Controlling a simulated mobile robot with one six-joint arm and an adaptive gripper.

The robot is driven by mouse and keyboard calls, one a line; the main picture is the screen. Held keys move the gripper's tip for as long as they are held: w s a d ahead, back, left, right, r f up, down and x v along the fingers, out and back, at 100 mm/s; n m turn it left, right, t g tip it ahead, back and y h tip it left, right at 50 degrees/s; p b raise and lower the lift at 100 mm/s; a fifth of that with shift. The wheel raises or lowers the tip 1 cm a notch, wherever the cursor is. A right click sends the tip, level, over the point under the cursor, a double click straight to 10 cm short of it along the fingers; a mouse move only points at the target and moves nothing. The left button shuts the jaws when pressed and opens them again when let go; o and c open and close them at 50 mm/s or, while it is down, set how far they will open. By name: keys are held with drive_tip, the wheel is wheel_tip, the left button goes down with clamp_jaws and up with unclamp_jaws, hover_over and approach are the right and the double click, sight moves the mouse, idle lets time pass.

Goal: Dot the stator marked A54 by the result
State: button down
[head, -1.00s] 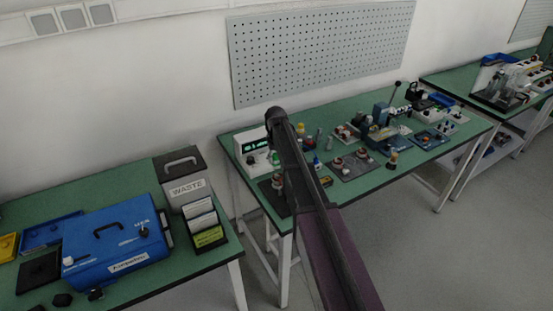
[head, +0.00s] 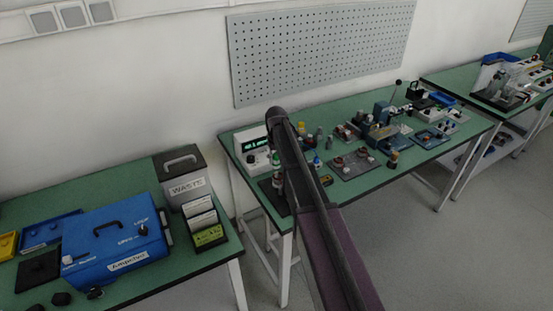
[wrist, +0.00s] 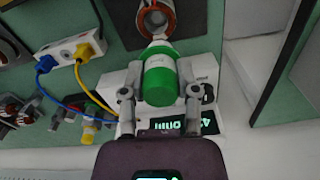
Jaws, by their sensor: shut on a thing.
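In the wrist view my gripper (wrist: 159,92) is shut on a green dot marker (wrist: 160,78) with a white shoulder. The marker's narrow end points toward a stator (wrist: 155,20) with a copper-coloured winding. The marker overlaps the stator's edge in this view; I cannot tell whether they touch. No label can be read on the stator. Behind the gripper is the white tester (wrist: 205,75) with a lit green display (wrist: 180,127), its text upside down and partly covered. In the head view the tester (head: 254,155) stands at the bench's left end, and my arm hides most of the gripper.
A white socket strip (wrist: 70,52) with blue and yellow plugs lies beside the tester. A plate of stators (head: 354,164) and a blue press (head: 382,112) stand farther right. The left table carries a waste bin (head: 184,180) and a blue case (head: 118,240).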

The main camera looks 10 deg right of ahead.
drive_tip(key=shift+f+b, duration=0.65)
idle(1.0)
drive_tip(key=shift+r, duration=0.1)
drive_tip(key=shift+r+p, duration=2.9)
drive_tip(key=shift+p, duration=0.1)
drive_tip(key=shift+w+d, duration=0.1)
